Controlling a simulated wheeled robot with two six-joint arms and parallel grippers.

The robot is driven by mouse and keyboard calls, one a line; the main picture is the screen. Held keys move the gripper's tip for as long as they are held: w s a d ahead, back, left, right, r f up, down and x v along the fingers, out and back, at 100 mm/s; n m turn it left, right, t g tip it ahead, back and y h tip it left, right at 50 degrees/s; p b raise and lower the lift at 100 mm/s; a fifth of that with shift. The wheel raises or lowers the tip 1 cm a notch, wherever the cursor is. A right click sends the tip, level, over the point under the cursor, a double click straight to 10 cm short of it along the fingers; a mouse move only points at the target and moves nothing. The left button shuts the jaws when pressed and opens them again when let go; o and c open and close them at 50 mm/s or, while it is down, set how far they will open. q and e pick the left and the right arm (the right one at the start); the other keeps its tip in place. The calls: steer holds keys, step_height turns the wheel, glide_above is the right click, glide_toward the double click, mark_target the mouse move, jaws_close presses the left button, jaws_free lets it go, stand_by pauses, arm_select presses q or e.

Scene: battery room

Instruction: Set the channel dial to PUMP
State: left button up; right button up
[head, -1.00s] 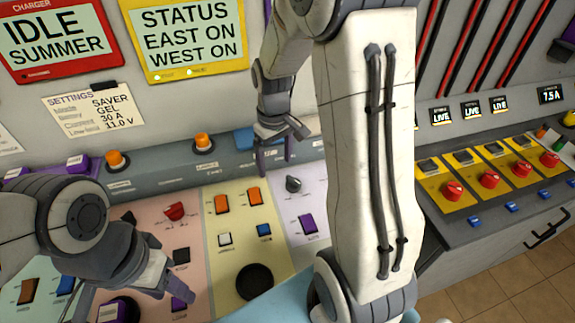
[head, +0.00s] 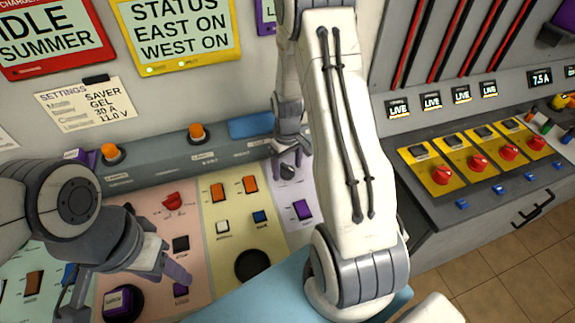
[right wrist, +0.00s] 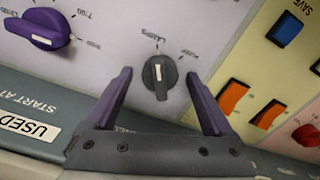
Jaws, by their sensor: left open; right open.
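The channel dial is a dark grey knob (right wrist: 159,76) with a white pointer line, on the pale lilac panel in the right wrist view. Its pointer faces up in that picture. Small labels sit above it; one looks like LAMPS, and the one to the right is too blurred to read surely. My right gripper (right wrist: 166,98) is open, with one purple finger on each side of the knob and visible gaps. The dial (head: 288,172) shows partly behind my right gripper (head: 289,160) in the head view. My left gripper (head: 172,277) is open and empty over the pink panel, away from the dial.
A purple knob (right wrist: 38,28) and orange switches (right wrist: 250,104) flank the dial in the right wrist view. A purple switch (head: 302,210) lies just below it in the head view. Red knobs (head: 478,162) stand on the right bench. My right arm hides part of the console.

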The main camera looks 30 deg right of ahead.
steer(key=shift+f, duration=0.1)
steer(key=c, duration=1.4)
steer(key=shift+o, duration=0.2)
steer(key=m, duration=0.5)
steer(key=shift+m, duration=0.4)
steer(key=m, duration=0.5)
steer(key=shift+m, duration=0.7)
steer(key=o, duration=1.4)
steer(key=shift+c, duration=0.2)
